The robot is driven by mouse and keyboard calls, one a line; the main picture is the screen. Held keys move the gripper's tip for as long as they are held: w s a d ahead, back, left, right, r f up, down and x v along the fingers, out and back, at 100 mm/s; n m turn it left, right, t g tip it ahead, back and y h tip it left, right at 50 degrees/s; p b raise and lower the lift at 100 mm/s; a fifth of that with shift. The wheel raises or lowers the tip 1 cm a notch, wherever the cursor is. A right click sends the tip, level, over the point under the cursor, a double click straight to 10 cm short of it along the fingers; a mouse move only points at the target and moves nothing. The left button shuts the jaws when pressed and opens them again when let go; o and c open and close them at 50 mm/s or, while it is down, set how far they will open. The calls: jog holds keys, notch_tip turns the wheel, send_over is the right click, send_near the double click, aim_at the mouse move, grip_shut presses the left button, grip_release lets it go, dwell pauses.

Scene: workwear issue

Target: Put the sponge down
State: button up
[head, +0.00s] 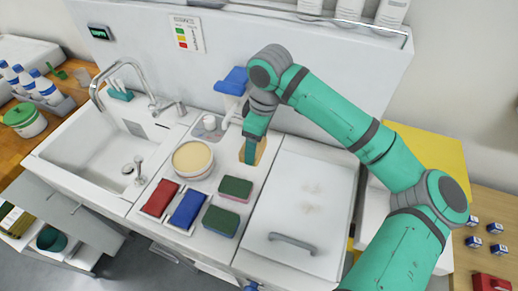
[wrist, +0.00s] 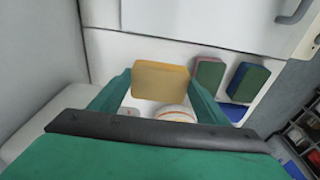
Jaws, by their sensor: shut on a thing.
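A yellow-tan sponge (wrist: 160,82) is between the two fingers of my gripper (wrist: 158,98) in the wrist view. My gripper is shut on it. In the head view the sponge (head: 261,152) shows only in part, behind and below my gripper (head: 252,150), over the back of the white counter. I cannot tell whether it touches the counter. Two more sponges with green tops, one dark red below (head: 235,188) and one blue below (head: 221,220), lie on the counter in front.
A round tub (head: 193,160) stands left of my gripper. A red pad (head: 160,197) and a blue pad (head: 187,208) lie in front of it. A white lid with a handle (head: 292,240) is at right, the sink (head: 95,155) at left. A blue-topped dispenser (head: 234,80) is behind.

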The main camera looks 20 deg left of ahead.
aim_at(259, 144)
jog(key=w+f, duration=0.2)
jog(key=shift+w+f, duration=0.1)
jog(key=shift+f, duration=0.25)
jog(key=shift+w+a+f, duration=0.1)
jog(key=shift+w+f, duration=0.05)
jog(key=shift+f, duration=1.55)
jog(key=shift+f, duration=0.1)
jog(key=o, duration=1.1)
jog(key=shift+f, duration=0.1)
jog(key=shift+o, duration=0.2)
jog(key=r, duration=0.4)
jog(key=d+r, duration=0.1)
jog(key=r, duration=0.7)
jog(key=shift+d+r, duration=0.2)
jog(key=shift+d, duration=0.05)
